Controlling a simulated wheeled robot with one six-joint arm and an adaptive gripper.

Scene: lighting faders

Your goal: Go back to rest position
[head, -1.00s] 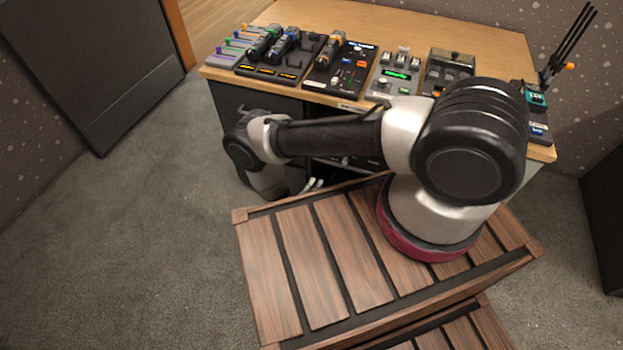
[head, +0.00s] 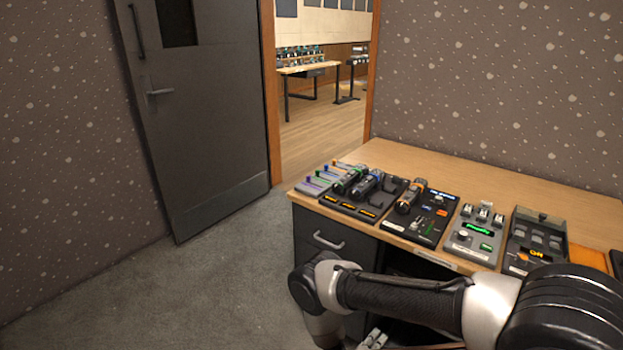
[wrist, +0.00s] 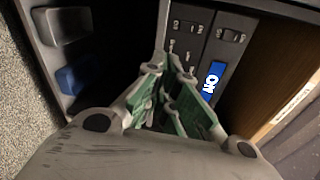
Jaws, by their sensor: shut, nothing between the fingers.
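My gripper (head: 374,339) shows partly at the bottom edge of the head view, low in front of the desk, with nothing seen in it. In the wrist view my gripper (wrist: 176,64) has its green-padded fingers converging at the tips, shut and empty. The fader unit (head: 322,178) with coloured knobs sits at the left end of the desktop (head: 480,170). My arm stretches left across the desk's front, below the desktop devices, and hides part of the desk's front.
Devices with microphones, switches and lit displays line the desk's front edge. A drawer (head: 328,241) is below. A dark switch panel with a blue ON label (wrist: 212,80) faces my wrist. A grey door (head: 200,110) stands beside an open doorway. Carpet at left is clear.

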